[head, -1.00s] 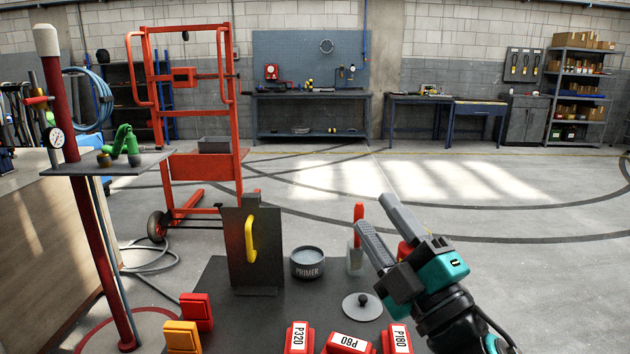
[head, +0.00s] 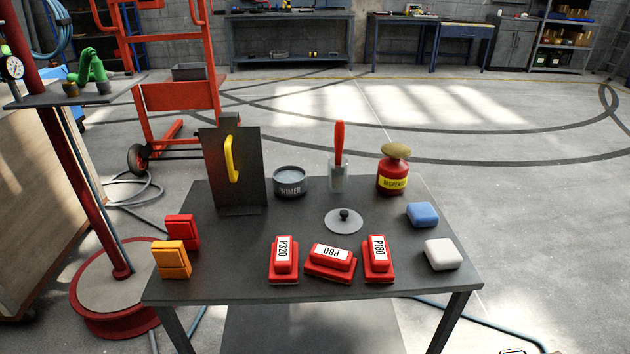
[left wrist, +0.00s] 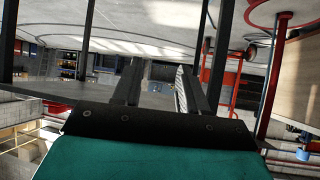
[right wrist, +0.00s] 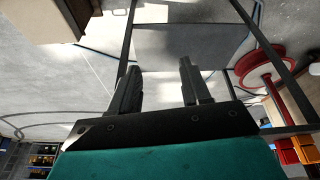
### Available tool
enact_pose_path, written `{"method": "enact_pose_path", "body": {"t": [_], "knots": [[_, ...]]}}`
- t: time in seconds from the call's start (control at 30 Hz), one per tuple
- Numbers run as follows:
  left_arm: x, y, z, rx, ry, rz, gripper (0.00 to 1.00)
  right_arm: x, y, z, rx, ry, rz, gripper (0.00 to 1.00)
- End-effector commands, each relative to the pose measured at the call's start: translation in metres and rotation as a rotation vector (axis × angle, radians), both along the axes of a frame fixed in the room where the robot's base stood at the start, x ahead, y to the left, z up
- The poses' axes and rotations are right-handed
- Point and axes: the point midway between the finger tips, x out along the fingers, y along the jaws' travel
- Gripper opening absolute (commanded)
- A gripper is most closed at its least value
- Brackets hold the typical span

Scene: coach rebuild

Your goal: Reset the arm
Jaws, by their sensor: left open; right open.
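Neither of my arms shows in the head view now. My left gripper (left wrist: 157,70) shows in the left wrist view with its two fingers apart and nothing between them. My right gripper (right wrist: 159,66) shows in the right wrist view, also with its fingers apart and empty. The dark work table (head: 225,285) stands in the middle of the head view. Table legs and floor show beyond the fingers in both wrist views; how far the fingers are from the table I cannot tell.
On the table are red sanding blocks (head: 331,262), a grey lid (head: 344,222), a primer tin (head: 289,183), a red degreaser bottle (head: 392,178), and a plate with a yellow handle (head: 232,160). A red post (head: 80,170) stands at left.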

Motion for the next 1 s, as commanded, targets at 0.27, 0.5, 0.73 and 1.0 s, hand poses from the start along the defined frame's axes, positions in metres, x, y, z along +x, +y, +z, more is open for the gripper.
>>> {"method": "enact_pose_path", "body": {"t": [0.27,0.5,0.73,1.0], "knots": [[0.000,-0.004,-0.030,-0.010,0.011,-0.005,0.43,0.034,0.015,-0.052,0.042,-0.167,0.032,0.47],[0.005,-0.011,-0.051,-0.024,0.003,-0.014,0.43,0.063,0.033,-0.102,0.103,-0.362,0.062,0.47],[0.008,-0.021,-0.074,-0.037,0.002,-0.033,0.43,0.084,0.052,-0.147,0.176,-0.583,0.085,0.47],[0.015,-0.014,0.001,-0.024,-0.034,-0.026,0.43,0.081,0.043,-0.090,0.164,-0.624,0.073,0.47]]}}
